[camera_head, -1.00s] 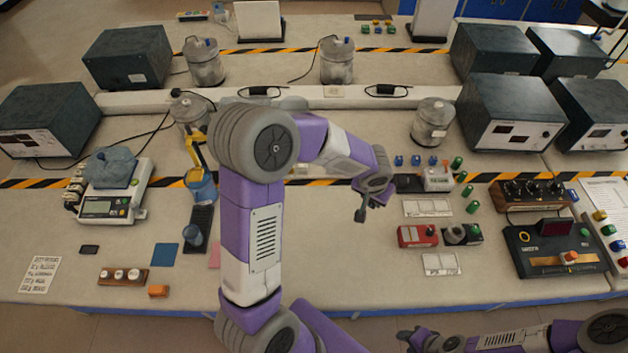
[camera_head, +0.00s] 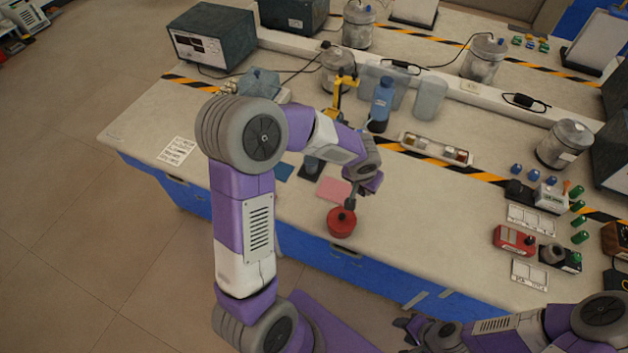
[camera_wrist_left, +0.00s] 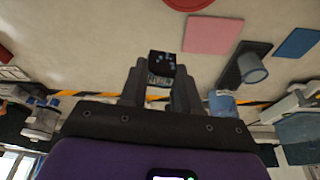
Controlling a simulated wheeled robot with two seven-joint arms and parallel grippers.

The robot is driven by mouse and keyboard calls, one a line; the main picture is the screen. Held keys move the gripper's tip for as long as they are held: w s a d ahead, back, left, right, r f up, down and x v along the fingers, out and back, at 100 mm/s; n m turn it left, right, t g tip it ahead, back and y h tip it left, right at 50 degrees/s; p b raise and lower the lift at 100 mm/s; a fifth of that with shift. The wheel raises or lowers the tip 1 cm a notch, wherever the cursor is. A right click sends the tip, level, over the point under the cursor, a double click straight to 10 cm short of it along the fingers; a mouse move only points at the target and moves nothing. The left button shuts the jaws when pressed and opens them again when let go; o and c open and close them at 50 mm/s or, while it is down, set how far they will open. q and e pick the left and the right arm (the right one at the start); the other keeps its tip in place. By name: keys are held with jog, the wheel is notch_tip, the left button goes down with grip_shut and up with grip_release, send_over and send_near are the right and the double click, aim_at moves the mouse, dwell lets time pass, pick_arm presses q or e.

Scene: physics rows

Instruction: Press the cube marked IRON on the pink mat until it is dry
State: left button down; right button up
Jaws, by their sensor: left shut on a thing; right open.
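The pink mat (camera_head: 333,189) lies flat on the bench and looks bare; it also shows in the left wrist view (camera_wrist_left: 212,35). My left gripper (camera_wrist_left: 161,80) is shut on a small dark cube (camera_wrist_left: 162,63) with pale blue marks on its face. I cannot read the marks as a word. In the head view my left gripper (camera_head: 352,199) is just right of the mat, and the cube is not clear there. In the wrist view the cube is left of the mat, apart from it. My right gripper (camera_head: 408,332) is open and empty at the bottom.
A red round container (camera_head: 341,222) stands at the bench's front edge below the mat. A blue mat (camera_head: 283,172) and a dark strip with a cup (camera_head: 312,165) lie left. A blue bottle (camera_head: 381,103) and a long tray (camera_head: 436,149) stand behind.

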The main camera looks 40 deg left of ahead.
pick_arm(q)
jog(key=shift+w+a+f+n+y+b, duration=0.1)
jog(key=shift+w+a+f+n+b, duration=0.3)
jog(key=shift+a+f+b, duration=0.9)
jog(key=shift+w+a+f+n+y+b, duration=0.1)
jog(key=shift+w+a+f+n+b, duration=0.35)
jog(key=shift+a+f, duration=1.55)
jog(key=shift+w+a+f+n+y+b, duration=0.15)
jog(key=shift+w+a+f+b, duration=0.4)
jog(key=shift+a+f+b, duration=1.05)
jog(key=shift+d+f+p, duration=0.4)
jog(key=shift+p, duration=0.1)
jog(key=c, duration=1.3)
grip_release()
jog(key=shift+c, duration=0.2)
jog(key=c, duration=0.4)
jog(key=shift+c, duration=0.2)
